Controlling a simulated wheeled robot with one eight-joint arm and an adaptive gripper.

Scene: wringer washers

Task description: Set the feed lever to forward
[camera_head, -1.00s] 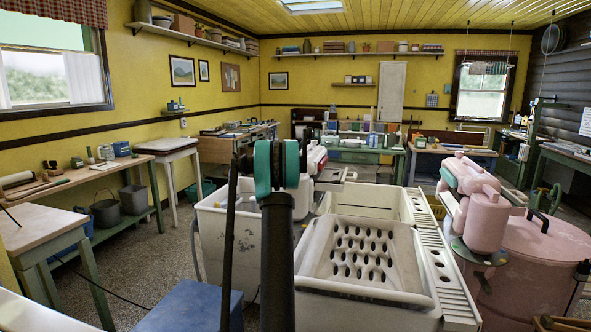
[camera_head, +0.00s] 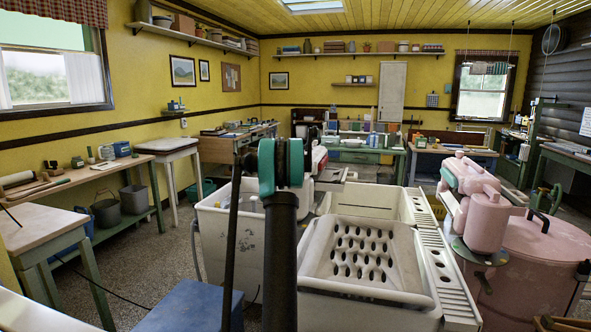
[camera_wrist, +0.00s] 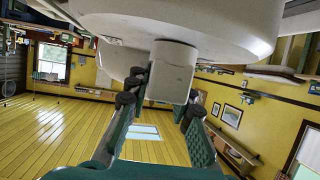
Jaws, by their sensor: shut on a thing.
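In the wrist view, the teal fingers of my gripper (camera_wrist: 163,100) are shut on a pale grey block (camera_wrist: 172,70). The block hangs from the underside of a large, rounded cream housing (camera_wrist: 190,18). I cannot tell for sure whether this block is the feed lever, nor read any marking for forward. In the head view, my arm hides the gripper and what it holds. Part of a white wringer head (camera_head: 318,158) shows just behind my arm, above the white tubs (camera_head: 228,235).
A ridged drain tub with a perforated board (camera_head: 365,255) stands in front. A pink wringer washer (camera_head: 525,255) is close on the right. A workbench (camera_head: 95,180) and a table (camera_head: 40,230) line the left. Floor (camera_head: 160,250) is open between them and the tubs.

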